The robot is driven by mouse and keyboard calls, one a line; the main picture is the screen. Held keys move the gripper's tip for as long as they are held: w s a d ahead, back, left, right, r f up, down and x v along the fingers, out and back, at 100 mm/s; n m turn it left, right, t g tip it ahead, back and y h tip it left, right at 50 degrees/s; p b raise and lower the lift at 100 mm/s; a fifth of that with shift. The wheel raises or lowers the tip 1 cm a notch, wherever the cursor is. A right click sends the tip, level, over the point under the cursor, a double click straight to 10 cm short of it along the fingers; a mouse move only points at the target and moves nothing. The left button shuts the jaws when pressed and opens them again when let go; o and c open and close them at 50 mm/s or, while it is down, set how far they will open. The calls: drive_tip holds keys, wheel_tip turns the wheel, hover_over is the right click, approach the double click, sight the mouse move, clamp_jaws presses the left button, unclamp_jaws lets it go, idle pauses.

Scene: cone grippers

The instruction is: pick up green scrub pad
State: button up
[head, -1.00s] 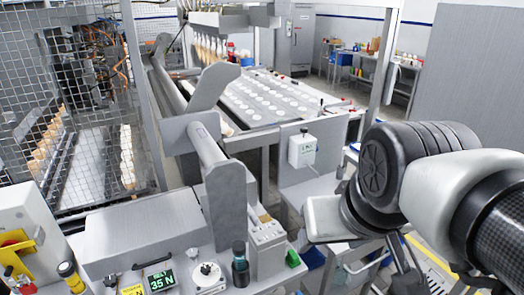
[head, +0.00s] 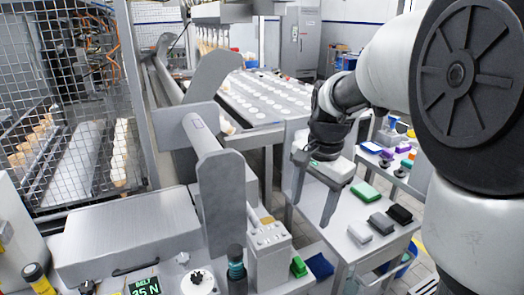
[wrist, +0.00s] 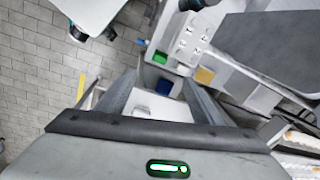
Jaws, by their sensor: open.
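A small bright green block (head: 299,266), possibly the scrub pad, lies on the grey ledge by a switch box, beside a dark blue piece. It also shows in the wrist view (wrist: 159,57), just beyond my fingertips. A flatter, paler green pad (head: 364,192) lies on the side table to the right; I cannot tell which is the scrub pad. My gripper (head: 313,208) is open and empty, pointing down above and behind the ledge.
A grey upright post (head: 222,205) and switch box (head: 268,252) stand left of the small green block. The side table (head: 335,240) bears grey and black blocks (head: 381,222). Coloured items lie behind on another surface. A mesh cage (head: 70,100) stands at far left.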

sight(299, 261)
drive_tip(key=w+f+m+b, duration=0.1)
drive_tip(key=f+b, duration=0.1)
drive_tip(key=f, duration=0.6)
drive_tip(key=w+f+m+b, duration=0.1)
drive_tip(key=w+f, duration=0.1)
drive_tip(key=f, duration=0.7)
drive_tip(key=w+f+m+g+b, duration=0.1)
drive_tip(key=w+f+b, duration=0.1)
drive_tip(key=f, duration=0.7)
drive_tip(key=shift+f+h+b, duration=0.1)
drive_tip(key=shift+h+b, duration=0.2)
drive_tip(key=c, duration=1.2)
wheel_tip(299, 261, up, 10)
drive_tip(key=shift+r+p, duration=0.1)
drive_tip(key=shift+p, duration=1)
